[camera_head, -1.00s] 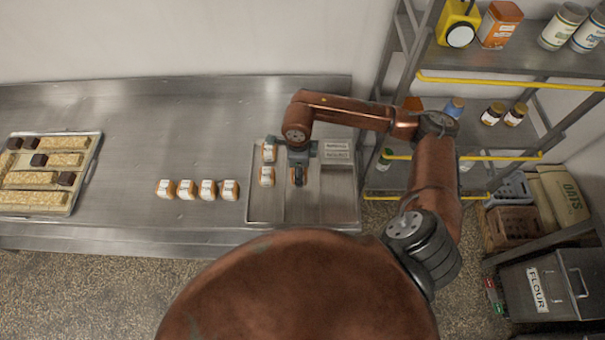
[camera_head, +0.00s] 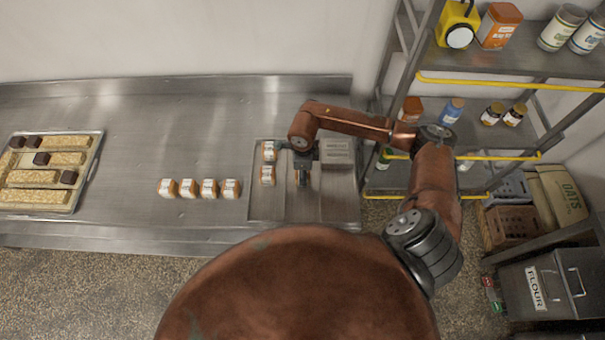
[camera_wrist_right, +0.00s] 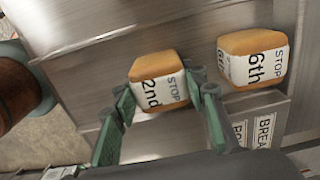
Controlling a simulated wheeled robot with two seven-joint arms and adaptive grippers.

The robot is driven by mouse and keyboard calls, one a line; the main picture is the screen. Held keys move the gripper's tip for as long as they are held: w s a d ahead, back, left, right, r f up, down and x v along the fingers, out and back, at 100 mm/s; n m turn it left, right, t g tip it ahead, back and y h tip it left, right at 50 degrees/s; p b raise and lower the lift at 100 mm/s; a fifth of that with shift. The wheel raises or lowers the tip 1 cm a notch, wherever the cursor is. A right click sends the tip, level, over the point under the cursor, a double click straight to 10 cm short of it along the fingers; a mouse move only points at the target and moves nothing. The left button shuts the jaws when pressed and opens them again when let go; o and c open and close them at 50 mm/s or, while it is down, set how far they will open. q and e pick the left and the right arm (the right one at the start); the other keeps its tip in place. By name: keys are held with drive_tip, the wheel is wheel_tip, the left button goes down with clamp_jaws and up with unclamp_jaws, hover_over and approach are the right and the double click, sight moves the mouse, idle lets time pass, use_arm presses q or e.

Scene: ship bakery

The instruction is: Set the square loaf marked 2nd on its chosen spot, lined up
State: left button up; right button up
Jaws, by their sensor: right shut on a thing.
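The square loaf marked 2nd (camera_wrist_right: 158,82) sits between the green fingers of my right gripper (camera_wrist_right: 160,100) in the right wrist view, and the gripper is shut on it. In the head view this gripper (camera_head: 303,183) is over the middle compartment of the divided metal tray (camera_head: 282,212), and the arm covers most of the loaf. A loaf marked 6th (camera_wrist_right: 252,58) is beside it in the wrist view, apart from it. Whether the held loaf touches the tray floor I cannot tell. My left gripper is not in view.
Two loaves (camera_head: 268,175) stand in the tray's left compartment. Several loaves (camera_head: 189,188) stand in a row on the counter left of the tray. A tray of bars (camera_head: 88,150) lies far left. Shelving (camera_head: 480,68) rises at right.

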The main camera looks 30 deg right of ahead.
drive_tip(key=o, duration=1.2)
drive_tip(key=shift+c, duration=0.2)
drive_tip(key=shift+r, duration=0.1)
wheel_tip(320, 180, up, 12)
drive_tip(key=b, duration=0.1)
